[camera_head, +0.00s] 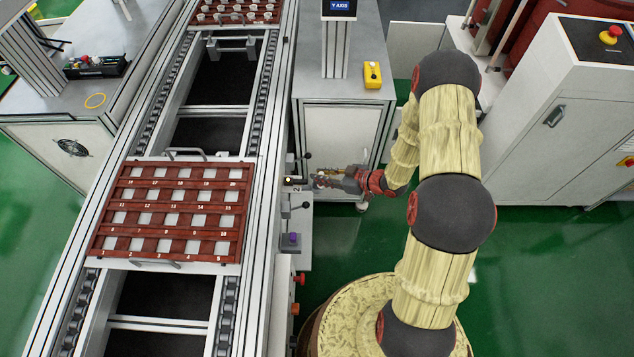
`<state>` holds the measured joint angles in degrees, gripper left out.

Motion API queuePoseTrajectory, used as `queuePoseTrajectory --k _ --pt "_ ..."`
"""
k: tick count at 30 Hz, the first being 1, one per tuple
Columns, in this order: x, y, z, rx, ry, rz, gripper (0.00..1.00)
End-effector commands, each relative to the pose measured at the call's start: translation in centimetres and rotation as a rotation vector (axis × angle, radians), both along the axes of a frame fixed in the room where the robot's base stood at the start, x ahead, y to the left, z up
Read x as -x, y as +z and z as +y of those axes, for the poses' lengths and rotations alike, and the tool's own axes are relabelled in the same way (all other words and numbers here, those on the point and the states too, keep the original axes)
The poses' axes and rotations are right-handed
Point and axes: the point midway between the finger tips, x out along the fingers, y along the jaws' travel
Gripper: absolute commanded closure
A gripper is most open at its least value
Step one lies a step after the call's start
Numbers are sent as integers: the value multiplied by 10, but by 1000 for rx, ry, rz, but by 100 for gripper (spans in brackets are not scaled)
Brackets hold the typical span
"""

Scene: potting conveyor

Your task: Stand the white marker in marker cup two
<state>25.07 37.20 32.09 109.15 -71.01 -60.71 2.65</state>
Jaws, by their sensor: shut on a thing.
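My gripper (318,182) reaches left from the end of the arm to the right side of the conveyor. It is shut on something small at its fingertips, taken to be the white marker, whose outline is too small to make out. A small dark holder (291,181) with a pale spot on top sits on the conveyor's side, just left of the fingertips. A label that looks like a 2 is beside it, so it appears to be marker cup two. I cannot tell whether the marker touches or enters it.
Black-knobbed levers stand at the conveyor's side above (306,156) and below (305,205) the gripper. A purple-topped item (291,239) sits lower down. A red numbered tray (102,228) lies on the conveyor. A grey cabinet (342,118) stands behind my gripper.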

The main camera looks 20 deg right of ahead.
Motion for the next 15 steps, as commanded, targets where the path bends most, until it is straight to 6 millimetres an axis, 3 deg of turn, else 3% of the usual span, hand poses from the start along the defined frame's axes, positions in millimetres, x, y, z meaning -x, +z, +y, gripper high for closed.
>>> queuePoseTrajectory --k 4,11,15 --pt "-15 -19 5 1 1 -3 100" --pt "-24 -29 7 0 0 -3 100" --pt "-27 -50 9 0 0 0 100"
